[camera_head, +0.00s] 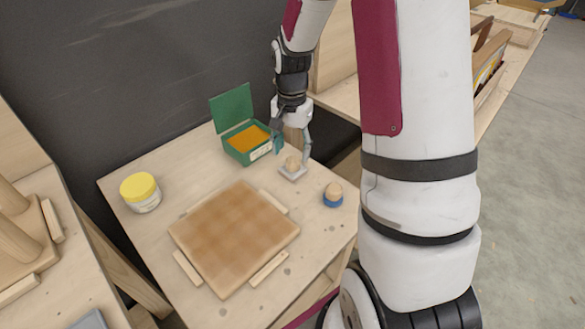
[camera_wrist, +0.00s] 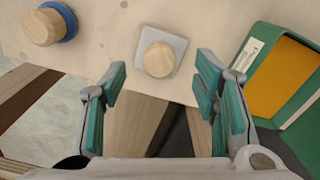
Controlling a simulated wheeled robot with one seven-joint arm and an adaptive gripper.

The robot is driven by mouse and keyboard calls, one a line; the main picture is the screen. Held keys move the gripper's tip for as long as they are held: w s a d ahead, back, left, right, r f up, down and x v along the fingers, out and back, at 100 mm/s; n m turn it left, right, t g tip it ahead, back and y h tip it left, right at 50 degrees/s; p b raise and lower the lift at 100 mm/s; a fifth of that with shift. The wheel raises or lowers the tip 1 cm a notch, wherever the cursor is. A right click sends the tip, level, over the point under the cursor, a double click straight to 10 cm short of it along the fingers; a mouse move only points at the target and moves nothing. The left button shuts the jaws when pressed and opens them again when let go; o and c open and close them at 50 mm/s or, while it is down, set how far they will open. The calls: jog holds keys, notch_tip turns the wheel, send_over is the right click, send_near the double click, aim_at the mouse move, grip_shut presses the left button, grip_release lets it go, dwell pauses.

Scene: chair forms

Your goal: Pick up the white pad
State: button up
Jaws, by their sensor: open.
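The white pad (camera_head: 294,174) is a small square with a round wooden knob (camera_head: 292,162) on top, resting on the light wooden table between the green box and a blue pad. In the wrist view the white pad (camera_wrist: 167,35) lies at the top middle, with its knob (camera_wrist: 159,60) facing the camera. My gripper (camera_head: 292,152) is open above the white pad, one finger on each side of it as seen. In the wrist view my gripper (camera_wrist: 163,76) has its teal fingertips apart, with nothing held. The height left between fingertips and pad is hard to tell.
An open green box (camera_head: 241,153) with an orange inside stands close beside my left finger. A blue pad with a wooden knob (camera_head: 333,188) sits to the right. A wooden board (camera_head: 234,236) and a yellow-lidded jar (camera_head: 140,192) occupy the front and left. A dark wall (camera_head: 120,90) stands behind.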

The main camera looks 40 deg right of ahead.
aim_at(293, 160)
jog(key=shift+w+d+f+b, duration=0.1)
jog(key=shift+f+b, duration=0.05)
jog(key=shift+f, duration=1.2)
jog(key=shift+d+f+b, duration=0.1)
jog(key=shift+f+b, duration=0.05)
jog(key=shift+f, duration=1.2)
jog(key=shift+c, duration=0.2)
grip_shut()
notch_tip(293, 160, up, 10)
jog(key=shift+r+p, duration=0.1)
jog(key=shift+p, duration=0.5)
